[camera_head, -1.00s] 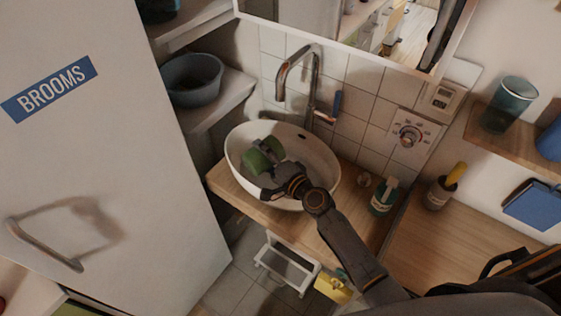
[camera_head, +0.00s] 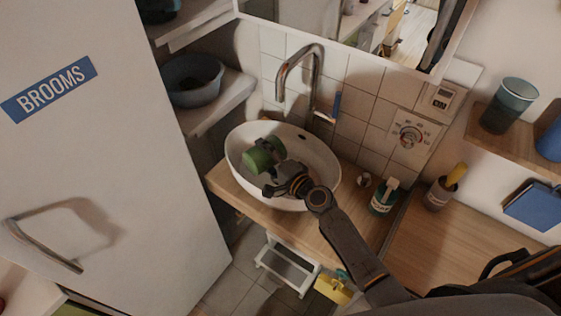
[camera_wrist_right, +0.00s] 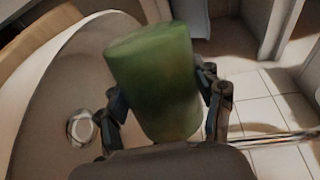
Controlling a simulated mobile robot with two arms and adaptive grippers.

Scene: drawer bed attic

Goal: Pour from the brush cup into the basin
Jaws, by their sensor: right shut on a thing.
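A green cup (camera_head: 259,158) is over the white oval basin (camera_head: 325,180) in the head view. My right gripper (camera_head: 275,163) is shut on its sides and holds it tilted, near the basin's left inner wall. In the right wrist view the green cup (camera_wrist_right: 155,85) sits between the two fingers of my right gripper (camera_wrist_right: 165,105). The basin (camera_wrist_right: 65,85) with its round drain (camera_wrist_right: 82,128) lies below and to the left of it. The cup's mouth and contents cannot be made out. My left gripper is not in view.
A metal tap (camera_head: 315,80) rises behind the basin. A labelled green bottle (camera_head: 383,198) and a cup with a yellow item (camera_head: 440,190) stand to the right. A tall white cabinet (camera_head: 110,160) closes off the left. A white step stool (camera_head: 288,265) is below.

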